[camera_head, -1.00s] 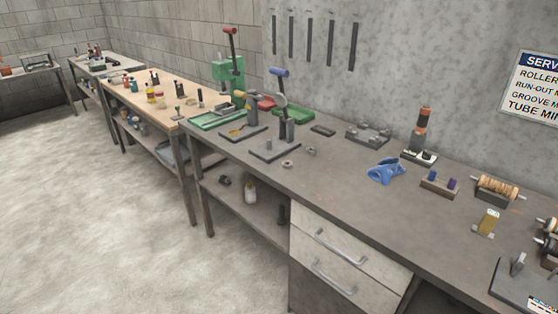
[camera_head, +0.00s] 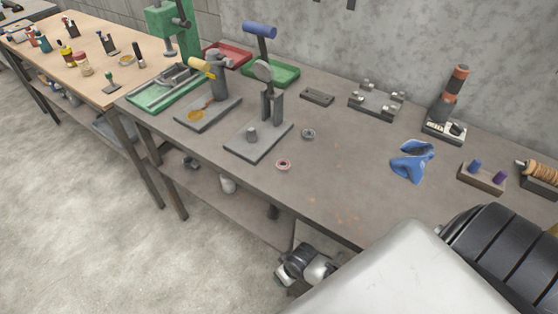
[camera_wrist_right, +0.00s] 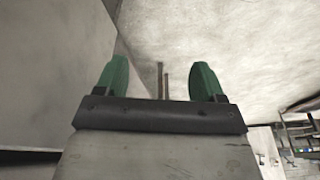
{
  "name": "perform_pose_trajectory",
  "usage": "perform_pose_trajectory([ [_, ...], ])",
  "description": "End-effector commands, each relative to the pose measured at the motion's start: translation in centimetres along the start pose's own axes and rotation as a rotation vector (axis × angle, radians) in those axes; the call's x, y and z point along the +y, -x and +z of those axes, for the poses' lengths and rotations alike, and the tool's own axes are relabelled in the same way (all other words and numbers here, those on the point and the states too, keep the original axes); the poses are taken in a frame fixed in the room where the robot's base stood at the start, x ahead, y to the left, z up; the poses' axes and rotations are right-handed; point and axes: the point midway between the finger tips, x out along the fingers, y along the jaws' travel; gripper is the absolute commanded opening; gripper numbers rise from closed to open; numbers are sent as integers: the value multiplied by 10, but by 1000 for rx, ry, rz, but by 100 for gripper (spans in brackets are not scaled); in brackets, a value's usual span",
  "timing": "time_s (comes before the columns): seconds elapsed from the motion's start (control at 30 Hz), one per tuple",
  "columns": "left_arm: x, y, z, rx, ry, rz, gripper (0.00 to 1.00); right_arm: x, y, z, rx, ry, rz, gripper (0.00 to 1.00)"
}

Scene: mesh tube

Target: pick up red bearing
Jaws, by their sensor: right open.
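The red bearing (camera_head: 283,165) is a small ring with a reddish face. In the head view it lies flat near the front edge of the grey bench, just right of the arbor press with the blue handle (camera_head: 264,100). A similar grey bearing (camera_head: 308,134) lies a little behind it. My right gripper (camera_wrist_right: 160,82) shows in the right wrist view with two green fingers apart and nothing between them. My right arm fills the lower right of the head view, in front of the bench, away from the red bearing. My left gripper is not in view.
The grey bench (camera_head: 345,195) is clear around the red bearing's right side. A blue cloth (camera_head: 411,162) lies farther right. A block with blue and purple pegs (camera_head: 482,176) sits beyond it. A red tray (camera_head: 228,53) and a green tray (camera_head: 272,72) stand at the back.

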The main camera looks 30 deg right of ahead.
Motion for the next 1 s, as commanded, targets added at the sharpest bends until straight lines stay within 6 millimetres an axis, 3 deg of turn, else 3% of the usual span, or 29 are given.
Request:
perform_pose_trajectory([
  [0.03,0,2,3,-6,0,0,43,-4,24,-23,20,10,-13,69],
  [0.1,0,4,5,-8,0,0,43,-11,52,-44,32,22,-31,69],
  [0.27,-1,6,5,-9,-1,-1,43,-28,117,-81,54,64,-69,69],
  [0.3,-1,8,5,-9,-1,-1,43,-29,138,-96,61,84,-77,69],
  [0.4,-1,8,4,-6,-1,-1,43,-26,168,-125,48,108,-89,69],
  [0.6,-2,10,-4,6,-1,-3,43,-17,228,-161,1,156,-78,69],
  [0.73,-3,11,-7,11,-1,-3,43,6,263,-181,-55,150,-31,69],
  [0.9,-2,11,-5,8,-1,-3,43,63,292,-218,-109,8,33,69],
  [1.0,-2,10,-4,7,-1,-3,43,87,309,-231,-124,-67,52,69],
])
